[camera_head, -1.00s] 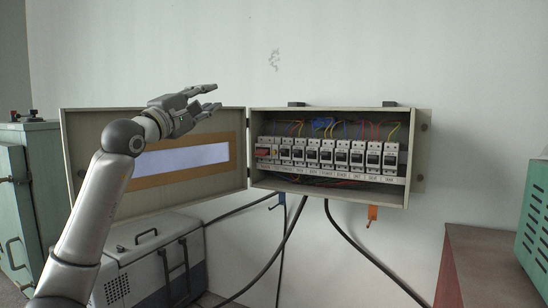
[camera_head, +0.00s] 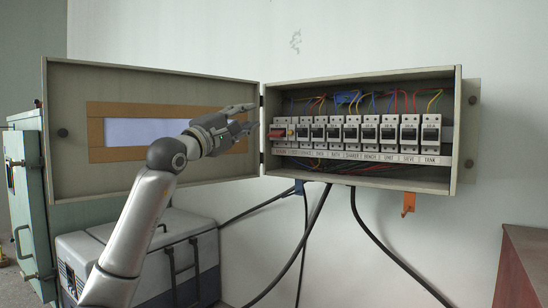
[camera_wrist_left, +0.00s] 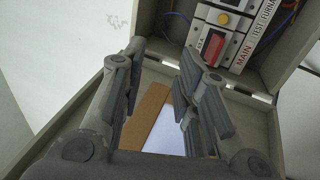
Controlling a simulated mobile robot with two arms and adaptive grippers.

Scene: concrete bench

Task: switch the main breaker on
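The main breaker (camera_head: 278,134) is the leftmost in the row, with a red lever. In the left wrist view its red lever (camera_wrist_left: 212,47) shows beside a yellow button, above a label reading MAIN. The breaker box (camera_head: 360,184) hangs on the wall with its door (camera_head: 70,130) swung open to the left. My left gripper (camera_head: 254,115) is in front of the open door, left of the main breaker and apart from it. Its fingers are spread with nothing between them in the left wrist view (camera_wrist_left: 160,70). My right gripper is not in view.
A row of several other breakers (camera_head: 368,133) runs right of the main one. Dark cables (camera_head: 320,215) hang below the box, and an orange hook (camera_head: 408,203) hangs at its lower right. A grey case (camera_head: 95,250) stands below the door. A red-brown cabinet (camera_head: 525,265) is at right.

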